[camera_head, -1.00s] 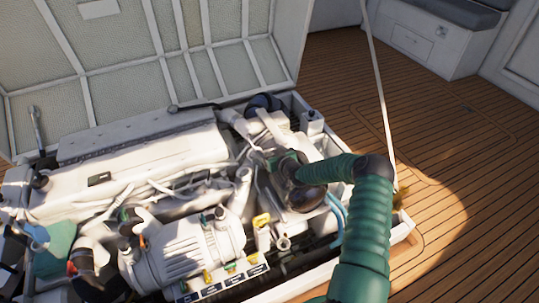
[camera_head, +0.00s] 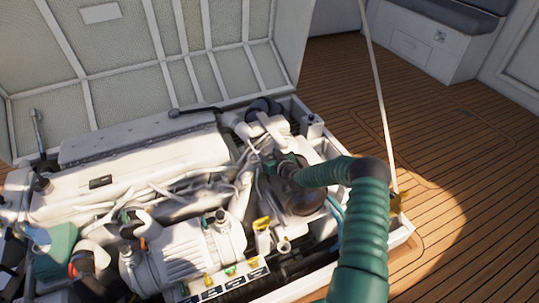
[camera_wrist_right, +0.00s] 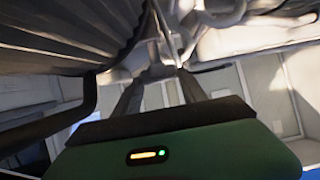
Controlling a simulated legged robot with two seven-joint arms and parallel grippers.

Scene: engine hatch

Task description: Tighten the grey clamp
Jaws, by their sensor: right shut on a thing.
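My right arm (camera_head: 362,235) comes in from the lower right and bends left over the engine (camera_head: 185,240). My right gripper (camera_head: 285,168) is at the engine's right part, beside a dark rounded part (camera_head: 303,198). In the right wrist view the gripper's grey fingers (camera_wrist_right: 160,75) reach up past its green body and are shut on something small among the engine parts. I cannot make out the grey clamp clearly; the fingers and shadow hide the detail there. My left gripper is not in view.
The raised hatch lid (camera_head: 150,50) stands behind the engine. A thin white pole (camera_head: 376,90) rises just right of my arm. Hoses and pipes crowd around the gripper. The wooden deck (camera_head: 470,190) on the right is clear.

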